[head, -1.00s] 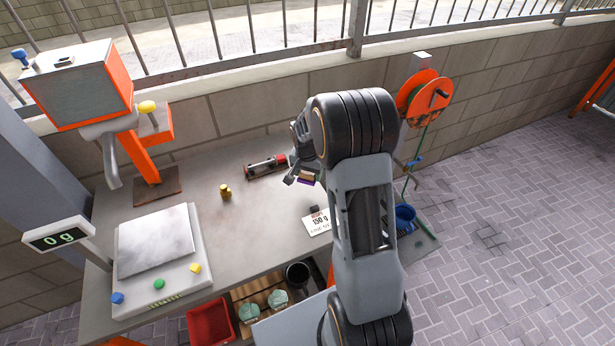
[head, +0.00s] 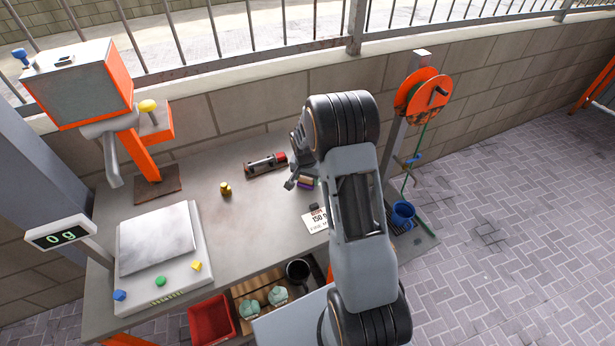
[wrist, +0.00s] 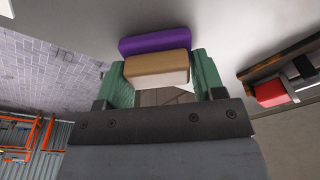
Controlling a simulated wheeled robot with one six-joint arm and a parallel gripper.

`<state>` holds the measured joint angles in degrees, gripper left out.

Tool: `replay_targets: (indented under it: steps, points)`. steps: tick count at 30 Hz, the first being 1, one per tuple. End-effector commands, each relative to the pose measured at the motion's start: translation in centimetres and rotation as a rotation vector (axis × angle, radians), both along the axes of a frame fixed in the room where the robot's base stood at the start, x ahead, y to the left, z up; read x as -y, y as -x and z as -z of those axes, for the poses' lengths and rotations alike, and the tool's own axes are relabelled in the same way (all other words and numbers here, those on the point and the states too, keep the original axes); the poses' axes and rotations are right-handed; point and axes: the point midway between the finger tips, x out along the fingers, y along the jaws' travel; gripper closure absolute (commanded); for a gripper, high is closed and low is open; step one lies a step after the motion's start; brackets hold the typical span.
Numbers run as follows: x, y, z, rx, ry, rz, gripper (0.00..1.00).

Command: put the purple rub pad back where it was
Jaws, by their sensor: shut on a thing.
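The purple rub pad (head: 306,184) has a purple layer on a tan block. In the head view it is small, at the tip of my gripper (head: 300,181), over the far right part of the grey bench. In the wrist view the pad (wrist: 155,41) sits between the green fingers of my gripper (wrist: 163,76), which is shut on its tan part. The purple side faces away from the palm. I cannot tell whether the pad touches the bench.
A rack with a red-ended cylinder (head: 265,163) lies just left of my gripper. A brass weight (head: 225,188), a 150 g card (head: 315,220) and a scale (head: 160,245) are on the bench. An orange reel (head: 424,95) stands right. The bench middle is mostly clear.

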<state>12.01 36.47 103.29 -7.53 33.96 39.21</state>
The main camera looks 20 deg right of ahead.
Motion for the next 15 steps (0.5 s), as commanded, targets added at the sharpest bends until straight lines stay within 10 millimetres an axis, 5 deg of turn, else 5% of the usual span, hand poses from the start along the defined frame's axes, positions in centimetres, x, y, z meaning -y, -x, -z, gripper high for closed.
replay_targets:
  steps: [2,3,10,15]
  points:
    - [0.00,0.00,0.42,0.000,0.000,0.000,0.75]
    - [-0.01,0.01,0.22,0.000,0.000,0.000,0.34]
    - [0.00,0.02,0.20,0.000,0.000,0.000,0.12]
    - [0.00,0.02,0.19,0.000,0.000,0.000,0.12]
